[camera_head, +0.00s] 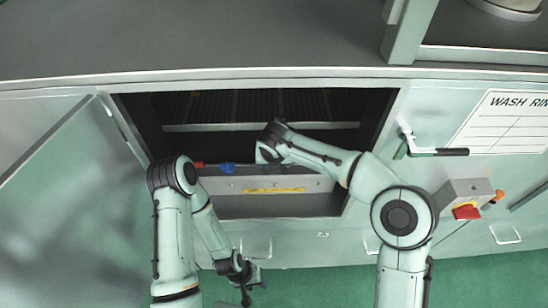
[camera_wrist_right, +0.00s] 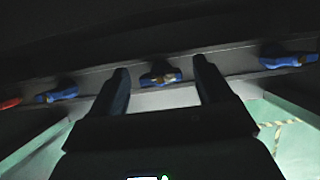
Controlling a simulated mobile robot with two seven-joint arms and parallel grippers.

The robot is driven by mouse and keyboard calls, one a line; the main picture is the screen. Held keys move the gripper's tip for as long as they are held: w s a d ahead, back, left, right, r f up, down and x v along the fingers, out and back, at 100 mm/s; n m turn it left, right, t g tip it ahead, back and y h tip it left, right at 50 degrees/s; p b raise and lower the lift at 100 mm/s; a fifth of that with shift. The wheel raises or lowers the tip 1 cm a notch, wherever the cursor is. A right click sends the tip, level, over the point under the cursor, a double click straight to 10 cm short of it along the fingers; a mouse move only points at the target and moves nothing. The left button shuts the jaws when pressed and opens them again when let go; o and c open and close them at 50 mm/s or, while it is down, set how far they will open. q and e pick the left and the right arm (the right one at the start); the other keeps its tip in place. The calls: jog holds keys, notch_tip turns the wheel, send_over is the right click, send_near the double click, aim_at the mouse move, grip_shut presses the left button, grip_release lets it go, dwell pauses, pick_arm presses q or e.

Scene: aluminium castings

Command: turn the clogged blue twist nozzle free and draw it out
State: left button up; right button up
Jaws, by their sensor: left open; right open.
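Several blue twist nozzles sit along a metal bar (camera_wrist_right: 215,65) in the right wrist view. The middle nozzle (camera_wrist_right: 160,76), with a brownish face, lies between my right gripper's (camera_wrist_right: 163,78) open fingers in the picture; I cannot tell if they touch it. Another blue nozzle (camera_wrist_right: 57,93) is at the left and one (camera_wrist_right: 288,61) at the right. Which is clogged is not clear. In the head view one blue nozzle (camera_head: 227,169) shows; my right arm's wrist hides others, and its gripper is hidden. My left gripper (camera_head: 254,288) is open and empty, low before the cabinet.
The bar stands inside a dark cabinet opening (camera_head: 240,204) with an open door (camera_head: 60,190) at left. A red fitting (camera_head: 198,165) is left of the visible nozzle. A black-handled lever (camera_head: 440,152) and a red switch (camera_head: 466,212) are on the right front.

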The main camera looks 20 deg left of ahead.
jog(key=shift+w+f, duration=0.15)
jog(key=shift+f, duration=0.2)
jog(key=c, duration=1.1)
jog(key=n+y, duration=0.1)
jog(key=n, duration=0.2)
jog(key=shift+n+g, duration=0.3)
jog(key=shift+n, duration=0.1)
jog(key=shift+n+g+y, duration=0.3)
jog(key=shift+n+y, duration=0.3)
jog(key=shift+n, duration=0.7)
jog(key=o, duration=1.1)
